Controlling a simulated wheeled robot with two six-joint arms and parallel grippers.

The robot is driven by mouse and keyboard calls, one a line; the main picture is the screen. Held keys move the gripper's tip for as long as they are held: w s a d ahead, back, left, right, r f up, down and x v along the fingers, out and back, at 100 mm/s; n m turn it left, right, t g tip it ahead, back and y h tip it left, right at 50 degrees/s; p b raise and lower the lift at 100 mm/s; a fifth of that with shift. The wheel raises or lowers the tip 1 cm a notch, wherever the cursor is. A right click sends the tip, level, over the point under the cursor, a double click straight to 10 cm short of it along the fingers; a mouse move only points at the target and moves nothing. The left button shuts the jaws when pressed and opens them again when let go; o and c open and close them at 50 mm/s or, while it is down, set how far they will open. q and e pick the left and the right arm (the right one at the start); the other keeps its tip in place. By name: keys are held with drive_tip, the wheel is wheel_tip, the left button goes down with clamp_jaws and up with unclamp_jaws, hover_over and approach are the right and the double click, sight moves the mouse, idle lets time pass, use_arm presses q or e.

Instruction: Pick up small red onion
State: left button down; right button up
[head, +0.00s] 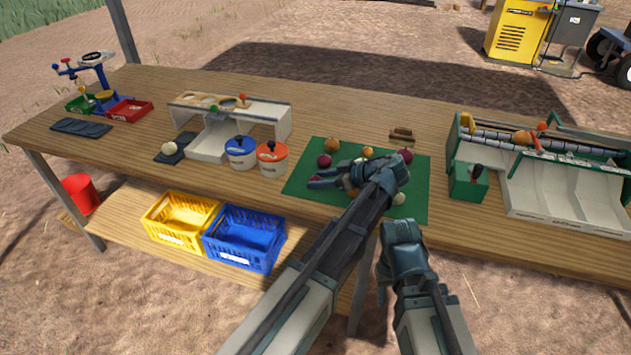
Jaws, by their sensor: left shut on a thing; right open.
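A green mat (416,208) on the wooden table holds several onions. My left gripper (316,180) is low over the mat's left part, shut on a small dark red thing that seems to be the small red onion; the fingers hide most of it. A dark red onion (324,160) lies just behind the fingers. Another dark red onion (405,155) lies at the mat's back right. Orange-brown onions (332,145) lie at the back. Pale onions are partly hidden by my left wrist. My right gripper (384,284) is open, low in front of the table edge, mostly hidden.
Blue-lidded (241,152) and orange-lidded (272,158) tubs stand left of the mat. A green and white sorting machine (545,185) stands at right, a wooden brush (401,134) behind the mat. Yellow (180,217) and blue (244,237) crates sit on the lower shelf.

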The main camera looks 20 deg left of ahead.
use_arm(q)
drive_tip(key=shift+r, duration=0.1)
wheel_tip(320, 180, up, 10)
drive_tip(key=p, duration=1)
